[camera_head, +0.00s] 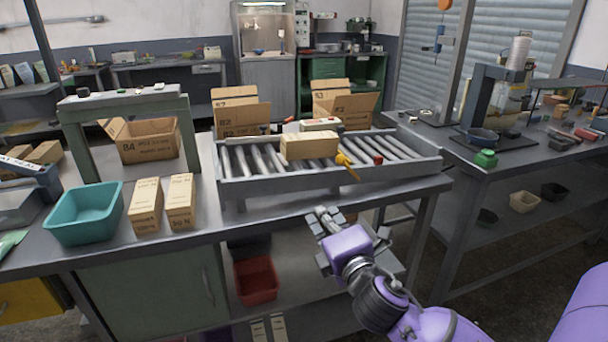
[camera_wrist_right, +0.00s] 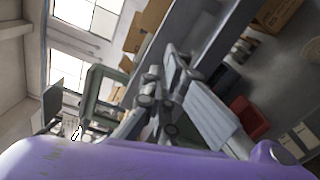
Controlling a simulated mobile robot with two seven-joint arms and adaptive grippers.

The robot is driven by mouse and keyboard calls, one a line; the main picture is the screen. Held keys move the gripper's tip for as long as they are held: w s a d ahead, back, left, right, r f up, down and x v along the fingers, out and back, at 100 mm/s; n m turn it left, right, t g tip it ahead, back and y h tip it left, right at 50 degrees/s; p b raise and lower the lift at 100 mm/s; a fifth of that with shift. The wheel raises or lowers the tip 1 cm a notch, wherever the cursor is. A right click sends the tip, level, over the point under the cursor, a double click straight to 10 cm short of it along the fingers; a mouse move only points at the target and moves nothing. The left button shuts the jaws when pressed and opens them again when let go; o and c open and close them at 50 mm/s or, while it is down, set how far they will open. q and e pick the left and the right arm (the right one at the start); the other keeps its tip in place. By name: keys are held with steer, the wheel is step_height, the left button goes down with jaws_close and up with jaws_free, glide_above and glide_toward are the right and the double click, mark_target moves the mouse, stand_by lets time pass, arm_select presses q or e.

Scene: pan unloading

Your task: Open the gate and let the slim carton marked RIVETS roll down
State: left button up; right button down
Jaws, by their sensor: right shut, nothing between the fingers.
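A tan carton (camera_head: 309,145) lies on the roller conveyor (camera_head: 230,185) on the bench; its marking is too small to read. A second, paler carton (camera_head: 320,123) shows partly behind it. A yellow lever (camera_head: 346,161) stands at the conveyor's near side, just right of the tan carton; it may belong to the gate, but I cannot tell whether the gate is open. A red knob (camera_head: 378,159) is to its right. My right gripper (camera_head: 328,215) is shut and empty, below and in front of the conveyor, apart from the lever. Its fingers also show in the wrist view (camera_wrist_right: 160,90).
Open brown boxes (camera_head: 244,119) (camera_head: 345,108) stand behind the conveyor. A teal bin (camera_head: 85,215) and two upright cartons (camera_head: 146,207) (camera_head: 180,203) stand left on the bench. A red bin (camera_head: 256,280) sits on the lower shelf. Another bench (camera_head: 480,180) is at right.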

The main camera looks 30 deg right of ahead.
arm_select(q)
steer(key=shift+w+d+r+p, duration=0.1)
steer(key=shift+w+r+p, duration=0.1)
steer(key=shift+r+p, duration=0.2)
steer(key=shift+w+d+r+p, duration=0.1)
steer(key=shift+w+r+p, duration=0.15)
steer(key=shift+r, duration=0.2)
arm_select(e)
steer(key=w+d+r, duration=0.1)
steer(key=w+d, duration=0.1)
steer(key=w, duration=0.1)
steer(key=w+d+r+n, duration=0.1)
steer(key=w+d, duration=0.2)
steer(key=w+d+r+n, duration=0.1)
steer(key=w+d, duration=0.1)
steer(key=w, duration=0.1)
steer(key=shift+w+d+r+h, duration=0.15)
steer(key=shift+w+r+h, duration=0.05)
steer(key=shift+w+h, duration=0.2)
arm_select(q)
steer(key=shift+s, duration=0.1)
arm_select(e)
steer(key=shift+r, duration=0.15)
